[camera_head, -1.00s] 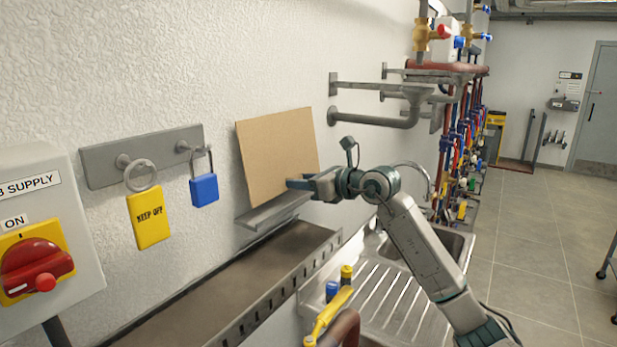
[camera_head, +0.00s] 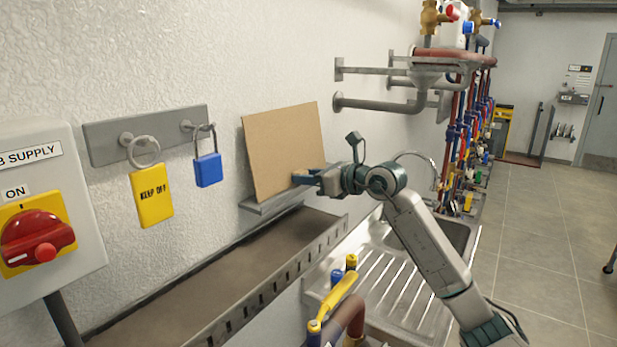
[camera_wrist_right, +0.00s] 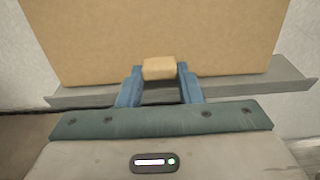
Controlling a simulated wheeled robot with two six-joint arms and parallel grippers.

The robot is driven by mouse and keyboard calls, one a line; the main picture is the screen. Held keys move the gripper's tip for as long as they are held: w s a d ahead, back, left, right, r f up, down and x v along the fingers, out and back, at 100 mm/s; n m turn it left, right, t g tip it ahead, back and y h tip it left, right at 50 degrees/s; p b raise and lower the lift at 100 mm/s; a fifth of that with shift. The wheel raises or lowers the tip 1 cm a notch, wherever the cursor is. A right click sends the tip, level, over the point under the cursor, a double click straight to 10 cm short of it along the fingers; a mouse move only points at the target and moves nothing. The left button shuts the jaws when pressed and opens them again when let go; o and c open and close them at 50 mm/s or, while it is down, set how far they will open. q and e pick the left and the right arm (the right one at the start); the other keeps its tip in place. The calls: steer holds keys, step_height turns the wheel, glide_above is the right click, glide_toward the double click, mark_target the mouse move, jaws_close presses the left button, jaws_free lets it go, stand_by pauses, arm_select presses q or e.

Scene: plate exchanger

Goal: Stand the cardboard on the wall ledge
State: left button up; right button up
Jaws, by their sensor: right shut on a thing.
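The tan cardboard (camera_head: 284,145) is a flat sheet standing nearly upright near the wall. Its lower edge is at the grey wall ledge (camera_head: 262,206), a narrow metal shelf. I cannot tell for sure whether it rests on it. My right gripper (camera_head: 303,177) is in front of the sheet, low on its right side. In the right wrist view its blue fingers (camera_wrist_right: 160,84) are shut on a small tan block (camera_wrist_right: 159,68) on the face of the cardboard (camera_wrist_right: 155,30). The ledge (camera_wrist_right: 90,95) runs behind the fingers there. My left gripper is not in view.
A brown-grey trough (camera_head: 225,265) runs along the wall below the ledge. A steel sink drainer (camera_head: 385,290) is beneath my right arm. Pipe brackets (camera_head: 385,103) jut out right of the cardboard. A blue padlock (camera_head: 208,170) and yellow tag (camera_head: 152,195) hang on the left.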

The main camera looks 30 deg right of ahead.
steer(key=shift+f, duration=0.25)
stand_by(0.5)
steer(key=o, duration=1.1)
steer(key=shift+c, duration=0.2)
steer(key=shift+s+b, duration=0.1)
steer(key=shift+b, duration=0.25)
steer(key=b+v, duration=0.7)
steer(key=v, duration=0.3)
steer(key=shift+s+d, duration=0.15)
steer(key=shift+s, duration=0.1)
